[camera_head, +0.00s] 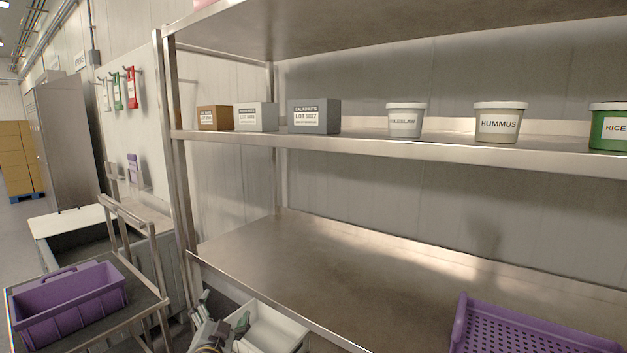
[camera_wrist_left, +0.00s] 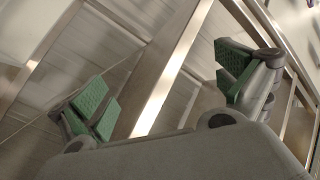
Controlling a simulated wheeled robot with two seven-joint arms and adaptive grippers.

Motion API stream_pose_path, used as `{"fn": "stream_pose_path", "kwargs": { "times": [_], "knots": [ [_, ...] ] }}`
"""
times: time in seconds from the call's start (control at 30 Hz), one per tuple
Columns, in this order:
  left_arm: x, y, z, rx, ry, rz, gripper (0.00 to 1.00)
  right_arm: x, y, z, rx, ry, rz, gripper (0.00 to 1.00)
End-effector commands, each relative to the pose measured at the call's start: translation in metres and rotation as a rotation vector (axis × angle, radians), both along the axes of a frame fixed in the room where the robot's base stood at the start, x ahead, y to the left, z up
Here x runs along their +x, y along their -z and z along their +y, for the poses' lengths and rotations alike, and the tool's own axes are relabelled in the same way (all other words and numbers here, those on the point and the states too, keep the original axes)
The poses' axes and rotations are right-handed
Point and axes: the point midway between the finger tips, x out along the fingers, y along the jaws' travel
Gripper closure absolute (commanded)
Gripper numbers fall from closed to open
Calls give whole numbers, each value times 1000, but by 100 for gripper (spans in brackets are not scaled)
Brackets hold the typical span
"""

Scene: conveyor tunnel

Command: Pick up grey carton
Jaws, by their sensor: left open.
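A dark grey carton (camera_head: 314,117) stands on the upper shelf (camera_head: 350,142), with a white label reading LOT and a number. A smaller, lighter grey carton (camera_head: 256,117) stands to its left, and a brown carton (camera_head: 214,118) is at the far left of this row. My left gripper (camera_head: 224,312) is low at the bottom of the head view, below and left of the cartons and apart from them. In the left wrist view my left gripper (camera_wrist_left: 165,88) is open, its green pads wide apart with nothing between them. No carton shows there. My right gripper is out of view.
White tubs labelled coleslaw (camera_head: 405,120) and hummus (camera_head: 499,122) and a green rice tub (camera_head: 609,127) stand right of the cartons. A purple crate (camera_head: 520,335) sits on the mostly bare lower shelf (camera_head: 330,270). A steel post (camera_head: 177,150) bounds the left. A purple tote (camera_head: 68,305) rests on a cart.

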Motion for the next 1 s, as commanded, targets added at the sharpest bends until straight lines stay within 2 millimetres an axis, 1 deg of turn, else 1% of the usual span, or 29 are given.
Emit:
{"fn": "stream_pose_path", "kwargs": {
  "times": [0.03,0.23,0.47,0.57,0.67,0.77,0.8,0.87,0.9,0.97,1.0],
  "knots": [
    [0,-13,-1,7,3,-26,0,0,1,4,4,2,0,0],
    [1,-58,-6,44,16,-122,0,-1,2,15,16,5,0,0],
    [2,-106,-14,99,41,-237,0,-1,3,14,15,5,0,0],
    [1,-132,-20,132,55,-299,0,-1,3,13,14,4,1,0],
    [-1,-163,-27,172,74,-374,0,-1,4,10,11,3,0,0],
    [-8,-204,-38,229,98,-474,0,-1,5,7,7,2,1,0],
    [-12,-223,-44,257,109,-522,0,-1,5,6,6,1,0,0],
    [-20,-250,-52,304,126,-593,0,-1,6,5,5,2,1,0],
    [-26,-268,-59,335,138,-638,0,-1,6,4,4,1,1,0],
    [-35,-292,-68,384,154,-706,0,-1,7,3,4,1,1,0],
    [-42,-308,-74,417,165,-750,0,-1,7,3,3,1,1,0]
  ]
}}
